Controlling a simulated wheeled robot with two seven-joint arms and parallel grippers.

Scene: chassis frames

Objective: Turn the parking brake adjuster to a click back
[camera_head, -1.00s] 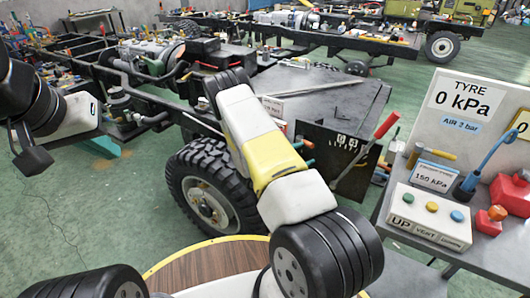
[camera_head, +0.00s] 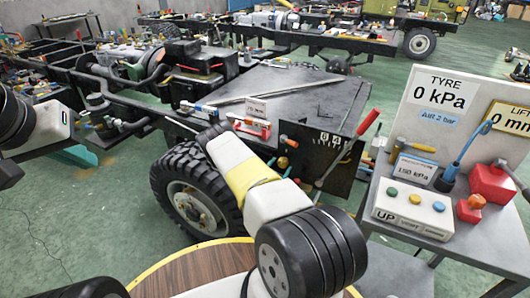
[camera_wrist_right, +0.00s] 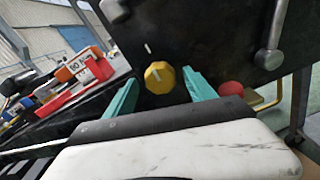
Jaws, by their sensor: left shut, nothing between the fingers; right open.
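A yellow faceted knob (camera_wrist_right: 160,77), which looks like the adjuster, sits on the black panel in the right wrist view. A pale line shows on its face and a white mark on the panel above it. My right gripper (camera_wrist_right: 161,80) is open, with one teal finger on each side of the knob; I cannot tell whether they touch it. In the head view the knob (camera_head: 282,162) is small beside the right fingers (camera_head: 279,166).
A red-handled lever (camera_head: 347,150) rises beside the black panel (camera_head: 325,172). A red knob (camera_wrist_right: 231,88) is close to the right finger. The wheel (camera_head: 190,195) stands below my right arm. A control table (camera_head: 440,232) with a tyre display (camera_head: 437,92) is at right.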

